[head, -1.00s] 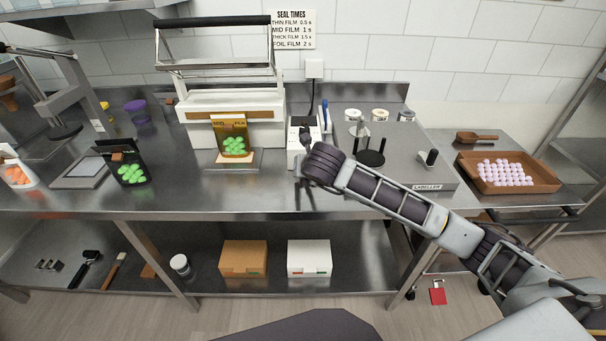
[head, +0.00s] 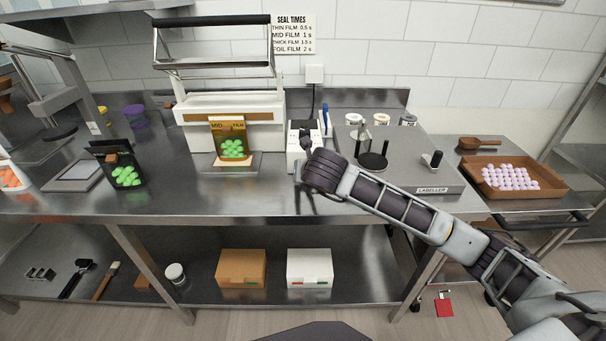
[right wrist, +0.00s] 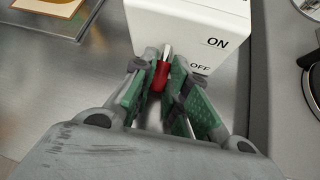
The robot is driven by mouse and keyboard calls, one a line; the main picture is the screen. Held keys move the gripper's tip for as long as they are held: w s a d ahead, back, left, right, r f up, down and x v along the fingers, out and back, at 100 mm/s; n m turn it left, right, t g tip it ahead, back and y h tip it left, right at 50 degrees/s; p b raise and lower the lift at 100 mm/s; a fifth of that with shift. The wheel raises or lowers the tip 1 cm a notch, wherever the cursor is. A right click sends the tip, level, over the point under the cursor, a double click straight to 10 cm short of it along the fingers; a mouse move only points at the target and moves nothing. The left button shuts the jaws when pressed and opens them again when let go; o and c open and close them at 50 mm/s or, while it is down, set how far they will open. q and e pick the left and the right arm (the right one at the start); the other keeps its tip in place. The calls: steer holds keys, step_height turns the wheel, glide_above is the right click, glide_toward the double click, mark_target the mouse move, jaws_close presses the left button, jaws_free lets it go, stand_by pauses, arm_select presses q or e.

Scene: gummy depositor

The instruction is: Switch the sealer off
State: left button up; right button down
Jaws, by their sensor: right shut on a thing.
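The sealer (head: 188,108) stands at the back of the steel bench with its upper arm raised. A gold film pouch of green gummies (head: 232,138) stands at its front. The white switch box (head: 293,152) is just right of the sealer, partly hidden by my right arm. In the right wrist view, the box (right wrist: 185,18) carries ON above and OFF below. Its red-tipped lever (right wrist: 160,78) points toward the camera, near the OFF level. My right gripper (right wrist: 167,66) is shut on the lever, a finger on each side. My left gripper is out of view.
The labeller (head: 405,175) is close to the right of my right wrist. A tray of pale gummies (head: 555,190) is farther right. A dark pouch of green gummies (head: 128,176) and a flat scale (head: 72,177) are on the left. The bench front is clear.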

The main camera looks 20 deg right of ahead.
steer(key=shift+r, duration=0.15)
steer(key=c, duration=1.4)
jaws_free()
steer(key=shift+s, duration=0.1)
steer(key=shift+v, duration=5.85)
steer(key=shift+s, duration=0.1)
